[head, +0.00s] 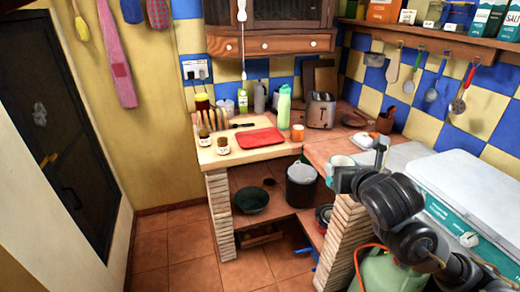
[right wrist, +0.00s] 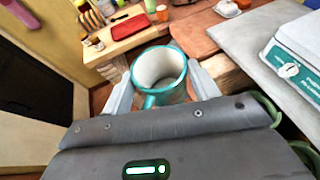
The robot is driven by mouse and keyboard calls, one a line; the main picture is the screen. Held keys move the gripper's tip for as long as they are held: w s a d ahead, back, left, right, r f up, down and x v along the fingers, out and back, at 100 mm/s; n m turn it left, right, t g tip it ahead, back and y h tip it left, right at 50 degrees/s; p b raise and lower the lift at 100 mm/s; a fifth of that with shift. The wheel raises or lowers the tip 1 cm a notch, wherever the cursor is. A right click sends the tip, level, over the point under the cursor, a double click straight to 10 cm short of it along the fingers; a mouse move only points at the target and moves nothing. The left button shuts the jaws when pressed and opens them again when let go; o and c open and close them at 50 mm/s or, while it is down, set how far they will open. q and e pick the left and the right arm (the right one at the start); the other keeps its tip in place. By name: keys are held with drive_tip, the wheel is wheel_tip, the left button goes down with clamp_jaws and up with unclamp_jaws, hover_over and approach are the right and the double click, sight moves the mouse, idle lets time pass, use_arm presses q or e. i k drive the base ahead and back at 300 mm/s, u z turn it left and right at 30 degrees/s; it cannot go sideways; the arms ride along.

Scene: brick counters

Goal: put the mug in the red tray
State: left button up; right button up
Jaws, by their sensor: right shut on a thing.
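The mug (right wrist: 160,68), white inside with a teal rim and handle, sits between the fingers of my right gripper (right wrist: 160,86), which is shut on it. In the head view the mug (head: 341,161) is partly hidden by my right gripper (head: 352,172), near the front edge of the right counter. It is roughly upright, mouth up. The red tray (head: 260,138) lies flat and empty on the pale counter board further back and to the left. The tray also shows at the top of the right wrist view (right wrist: 132,25). My left gripper is not in view.
Two small jars (head: 222,146) stand left of the tray. A green bottle (head: 284,107) and an orange cup (head: 298,132) stand behind and right of it. A toaster (head: 321,110) is at the back. A white-and-teal box (head: 475,180) fills the right side.

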sight(268, 136)
drive_tip(key=u, duration=0.35)
drive_tip(key=i, duration=0.45)
drive_tip(key=u, duration=0.6)
drive_tip(key=i, duration=0.7)
drive_tip(key=u, duration=0.05)
